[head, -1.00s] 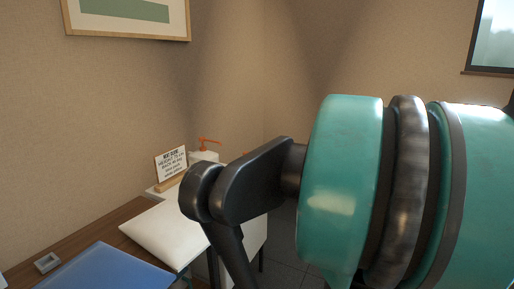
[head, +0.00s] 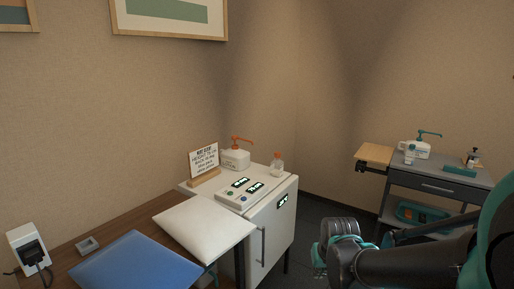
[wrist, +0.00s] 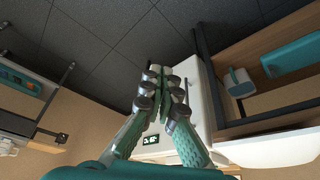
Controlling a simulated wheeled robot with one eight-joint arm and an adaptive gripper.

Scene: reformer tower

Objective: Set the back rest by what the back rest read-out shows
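A white control box (head: 243,192) with two small lit read-outs, one on the left (head: 240,183) and one on the right (head: 256,187), sits on a white cabinet (head: 267,225). Coloured buttons show on it, one green and one blue. The digits are too small to read, and I cannot tell which is the back rest read-out. A printed card (head: 204,162) stands behind the box; its text is blurred. No back rest is clearly identifiable. My gripper (wrist: 164,80) has its fingertips together with nothing visible between them; in the head view my arm is at lower right, apart from the cabinet.
A white cushion (head: 204,224) and a blue pad (head: 135,263) lie on the wooden counter. Two bottles stand behind the box. Another lit display (head: 283,201) is on the cabinet's front. A grey trolley (head: 440,184) stands right; dark floor lies between.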

